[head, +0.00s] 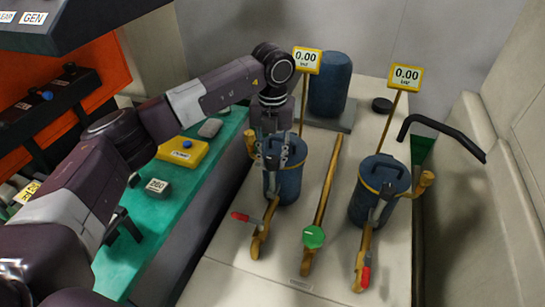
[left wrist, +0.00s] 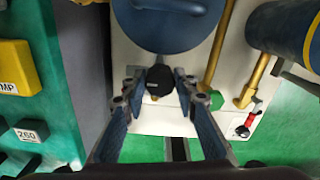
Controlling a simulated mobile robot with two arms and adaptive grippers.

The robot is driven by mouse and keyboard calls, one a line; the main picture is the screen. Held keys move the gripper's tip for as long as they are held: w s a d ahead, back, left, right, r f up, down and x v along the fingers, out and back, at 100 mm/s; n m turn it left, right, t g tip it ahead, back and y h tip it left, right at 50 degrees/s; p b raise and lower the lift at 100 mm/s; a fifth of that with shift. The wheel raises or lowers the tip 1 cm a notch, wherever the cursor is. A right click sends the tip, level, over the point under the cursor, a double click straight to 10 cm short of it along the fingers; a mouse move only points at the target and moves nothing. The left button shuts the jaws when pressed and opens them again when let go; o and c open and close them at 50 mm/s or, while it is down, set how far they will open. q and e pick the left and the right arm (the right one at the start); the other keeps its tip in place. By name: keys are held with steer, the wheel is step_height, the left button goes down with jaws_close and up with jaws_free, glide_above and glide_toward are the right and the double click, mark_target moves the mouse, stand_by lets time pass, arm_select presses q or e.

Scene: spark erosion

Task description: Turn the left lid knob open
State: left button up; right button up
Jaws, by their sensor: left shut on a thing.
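The left blue canister (head: 289,183) stands on the pale bench, its lid partly hidden by my gripper. My left gripper (head: 274,160) reaches down over this lid from above. In the left wrist view the black lid knob (left wrist: 160,80) sits between the fingertips of my left gripper (left wrist: 159,87), which are shut on it. The blue lid (left wrist: 170,25) fills the top of that view. How far the knob is turned cannot be told. My right gripper is not in view.
A second blue canister (head: 378,190) stands to the right. Yellow pipes, a green valve knob (head: 314,237) and red-handled levers (head: 240,217) lie in front. Two gauges reading 0.00 (head: 307,60) rise behind. A green counter (head: 150,225) with a yellow box (head: 183,152) is at left.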

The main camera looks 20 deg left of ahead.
mark_target(272, 158)
arm_select(q)
steer(key=shift+w+r, duration=0.1)
steer(key=shift+r, duration=0.05)
steer(key=o, duration=1.2)
steer(key=shift+c, duration=0.2)
step_height(272, 158, up, 12)
